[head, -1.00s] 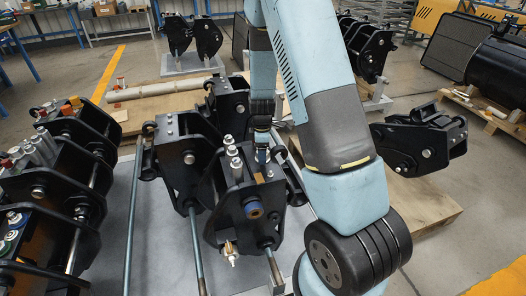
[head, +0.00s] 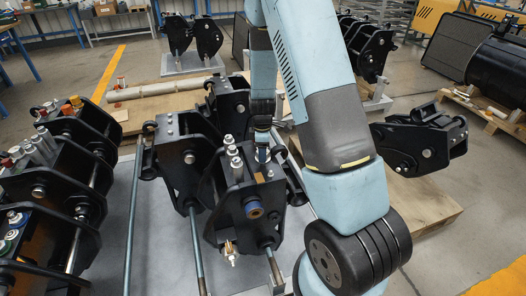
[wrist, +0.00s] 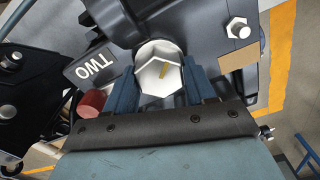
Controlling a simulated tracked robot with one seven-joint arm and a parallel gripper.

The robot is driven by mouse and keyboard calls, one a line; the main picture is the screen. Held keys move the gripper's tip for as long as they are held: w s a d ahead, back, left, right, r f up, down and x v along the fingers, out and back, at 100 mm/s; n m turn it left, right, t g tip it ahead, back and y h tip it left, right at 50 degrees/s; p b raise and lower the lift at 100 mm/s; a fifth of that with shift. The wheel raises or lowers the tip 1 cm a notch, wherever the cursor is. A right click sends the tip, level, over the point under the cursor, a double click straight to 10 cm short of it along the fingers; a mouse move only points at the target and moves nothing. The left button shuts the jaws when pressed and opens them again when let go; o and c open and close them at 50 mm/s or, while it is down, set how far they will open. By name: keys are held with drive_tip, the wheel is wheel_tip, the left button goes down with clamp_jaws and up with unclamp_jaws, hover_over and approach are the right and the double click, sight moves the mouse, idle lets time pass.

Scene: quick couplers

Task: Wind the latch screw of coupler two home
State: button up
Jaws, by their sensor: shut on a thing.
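Coupler two is a black quick coupler (head: 222,205) on the grey table in the head view; its dark body (wrist: 210,25) fills the top of the wrist view. A plate (wrist: 90,68) marked "TWO" shows there. The latch screw (wrist: 160,75) has a pale hexagonal head with a yellow mark on its face. My gripper (wrist: 165,85) is shut on this head, with one blue finger on each side of it. The screw's shank is hidden behind the head.
A red cylindrical part (wrist: 91,103) sits close to my left finger in the wrist view. A hex bolt (wrist: 238,28) stands out at upper right. More black couplers (head: 60,170) with coloured caps stand at left in the head view.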

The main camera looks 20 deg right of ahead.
drive_tip(key=shift+w+m, duration=0.1)
drive_tip(key=shift+m, duration=0.4)
drive_tip(key=m, duration=0.3)
drive_tip(key=shift+m, duration=0.3)
drive_tip(key=m, duration=0.3)
drive_tip(key=shift+w+m, duration=0.1)
drive_tip(key=shift+m, duration=0.2)
drive_tip(key=m, duration=0.7)
drive_tip(key=shift+d+r, duration=0.1)
drive_tip(key=m, duration=0.5)
drive_tip(key=shift+m, duration=0.3)
drive_tip(key=m, duration=0.5)
drive_tip(key=shift+d+m, duration=0.1)
drive_tip(key=shift+m, duration=0.2)
